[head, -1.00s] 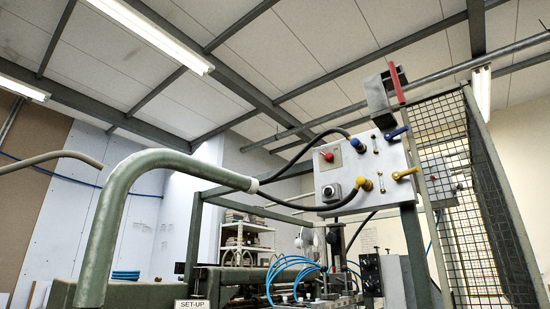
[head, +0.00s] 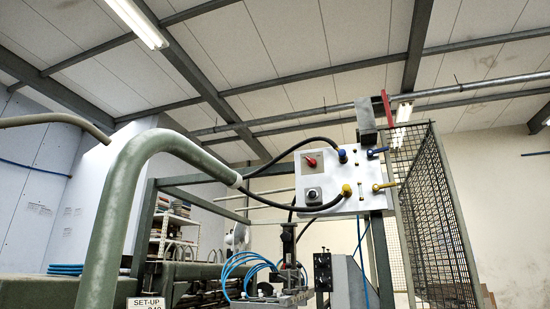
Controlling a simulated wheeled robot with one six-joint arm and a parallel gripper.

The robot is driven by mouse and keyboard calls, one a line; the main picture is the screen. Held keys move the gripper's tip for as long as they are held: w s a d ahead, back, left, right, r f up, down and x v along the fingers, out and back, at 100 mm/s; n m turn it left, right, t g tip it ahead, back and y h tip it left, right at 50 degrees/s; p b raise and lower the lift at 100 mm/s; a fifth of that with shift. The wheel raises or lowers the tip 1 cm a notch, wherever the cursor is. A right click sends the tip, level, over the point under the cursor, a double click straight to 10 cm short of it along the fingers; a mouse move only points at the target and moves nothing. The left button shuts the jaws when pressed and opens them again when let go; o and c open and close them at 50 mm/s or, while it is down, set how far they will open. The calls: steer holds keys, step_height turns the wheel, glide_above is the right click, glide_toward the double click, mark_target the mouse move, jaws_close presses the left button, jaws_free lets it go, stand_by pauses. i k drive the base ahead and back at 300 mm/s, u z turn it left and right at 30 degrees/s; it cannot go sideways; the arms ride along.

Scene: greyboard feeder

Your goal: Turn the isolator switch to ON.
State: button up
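A pale control panel (head: 333,182) stands right of centre in the head view. A red knob (head: 311,161) sits on a small light plate at its upper left. A dark round knob on a grey square (head: 313,195) is below it. A grey box (head: 366,113) with an upright red handle (head: 387,108) is above the panel's right end. I cannot tell which of these is the isolator switch, and no ON marking is readable. My gripper is not in view.
A thick green bent pipe (head: 118,190) rises at left front, with black cables reaching the panel. Blue (head: 376,151) and yellow (head: 384,186) levers stick out at the panel's right. A mesh guard (head: 437,200) stands right of it. A SET-UP sign (head: 146,303) is low at left.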

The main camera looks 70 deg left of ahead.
mark_target(312, 163)
steer(key=u, duration=2.3)
steer(key=i, duration=0.55)
